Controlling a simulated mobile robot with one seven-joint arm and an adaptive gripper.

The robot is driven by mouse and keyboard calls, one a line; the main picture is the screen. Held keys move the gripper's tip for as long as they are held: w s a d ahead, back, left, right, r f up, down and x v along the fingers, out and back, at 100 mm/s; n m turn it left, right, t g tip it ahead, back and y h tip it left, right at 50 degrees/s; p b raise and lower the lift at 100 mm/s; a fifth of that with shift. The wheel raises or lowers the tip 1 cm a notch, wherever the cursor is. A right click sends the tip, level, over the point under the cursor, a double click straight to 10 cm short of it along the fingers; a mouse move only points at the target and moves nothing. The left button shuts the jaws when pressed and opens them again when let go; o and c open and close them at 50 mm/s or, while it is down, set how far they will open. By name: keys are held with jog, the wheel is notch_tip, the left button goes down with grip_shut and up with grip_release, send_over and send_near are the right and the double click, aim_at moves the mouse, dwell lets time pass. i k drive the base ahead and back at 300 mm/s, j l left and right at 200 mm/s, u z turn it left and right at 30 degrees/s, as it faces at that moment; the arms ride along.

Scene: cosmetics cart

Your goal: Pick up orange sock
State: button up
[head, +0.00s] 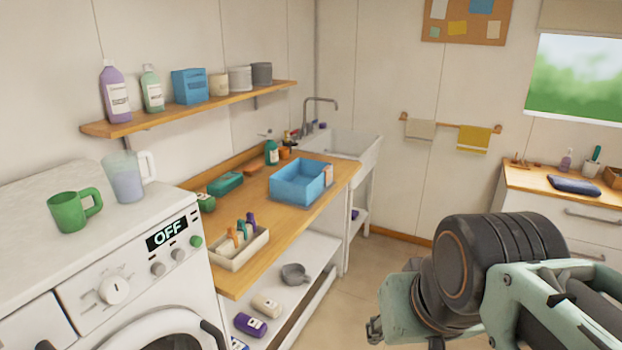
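I cannot make out an orange sock for certain. Small orange items show beside the green bottle (272,152) at the back of the wooden counter and in the cream tray (248,262), but they are too small to identify. My arm fills the lower right of the head view. The part that seems to be my gripper (376,330) is at the bottom, in front of the floor and apart from the counter. Its fingers are mostly hidden, so I cannot tell whether it is open or holds anything.
A washing machine (130,290) stands at left, with a green mug (74,210) and a jug (128,178) on top. The wooden counter (255,225) holds a blue bin (300,183). A sink (345,147) is behind. Floor (365,270) is open between counter and arm.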

aim_at(328, 170)
jog(key=u, duration=3.05)
jog(key=z, duration=3)
jog(key=i+l, duration=0.1)
jog(key=i, duration=0.3)
